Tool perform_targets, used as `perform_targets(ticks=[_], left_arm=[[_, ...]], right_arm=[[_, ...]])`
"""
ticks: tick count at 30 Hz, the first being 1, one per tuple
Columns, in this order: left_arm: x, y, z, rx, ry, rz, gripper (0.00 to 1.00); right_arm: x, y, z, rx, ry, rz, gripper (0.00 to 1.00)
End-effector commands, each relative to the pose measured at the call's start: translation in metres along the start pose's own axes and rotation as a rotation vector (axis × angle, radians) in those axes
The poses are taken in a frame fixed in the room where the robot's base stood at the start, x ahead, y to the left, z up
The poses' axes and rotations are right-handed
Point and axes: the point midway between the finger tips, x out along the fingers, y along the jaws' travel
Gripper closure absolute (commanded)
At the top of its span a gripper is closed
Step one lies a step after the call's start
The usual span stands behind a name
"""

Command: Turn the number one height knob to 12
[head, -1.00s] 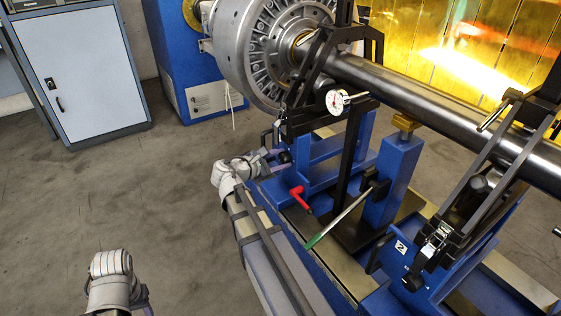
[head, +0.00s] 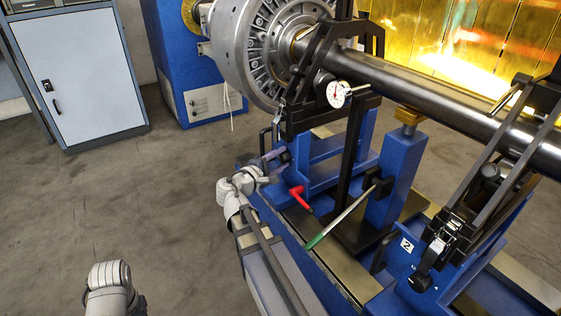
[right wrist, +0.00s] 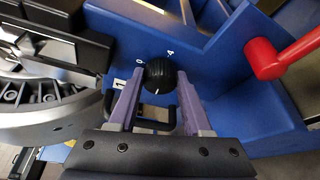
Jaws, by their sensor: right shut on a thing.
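The number one height knob is a black ribbed knob (right wrist: 160,73) on a blue stand, beside a white plate marked 1 (right wrist: 120,84). Scale figures 0 and 4 show around it; the rest of the scale is hidden or unreadable. A small white mark on the knob points down in the right wrist view, toward my gripper. My right gripper (right wrist: 161,98) has its purple fingers on either side of the knob and is shut on it. In the head view my right gripper (head: 274,161) is at the stand's left side. My left arm shows at the bottom left; its fingers are not visible.
A red-handled lever (head: 300,197) sticks out close to the right gripper. A green-tipped rod (head: 340,217) leans across the base. The rotor shaft (head: 430,92) and dial gauge (head: 338,94) are above. Stand 2 (head: 405,245) is at right. Floor at left is clear.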

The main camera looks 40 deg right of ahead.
Motion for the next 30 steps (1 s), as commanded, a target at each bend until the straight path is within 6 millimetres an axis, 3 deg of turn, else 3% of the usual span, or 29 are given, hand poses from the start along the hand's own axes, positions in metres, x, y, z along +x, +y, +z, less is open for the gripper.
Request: perform_targets(ticks=[15, 16, 23, 30], left_arm=[[0.0007, 0.0001, 0.0000, 0.000, 0.000, 0.000, 0.50], [0.0007, 0.0001, 0.0000, 0.000, 0.000, 0.000, 0.50], [0.0008, 0.0001, 0.0000, 0.000, 0.000, 0.000, 0.50], [0.0007, 0.0001, 0.0000, 0.000, 0.000, 0.000, 0.50]], right_arm=[[-0.0005, 0.0002, 0.0011, 0.015, -0.002, 0.006, 1.00], [-0.0005, 0.0002, 0.0011, 0.014, -0.002, 0.006, 0.48], [-0.0002, 0.0004, 0.0007, 0.013, -0.001, 0.006, 0.22], [-0.0006, 0.0005, 0.0005, 0.013, -0.001, 0.007, 0.21]])
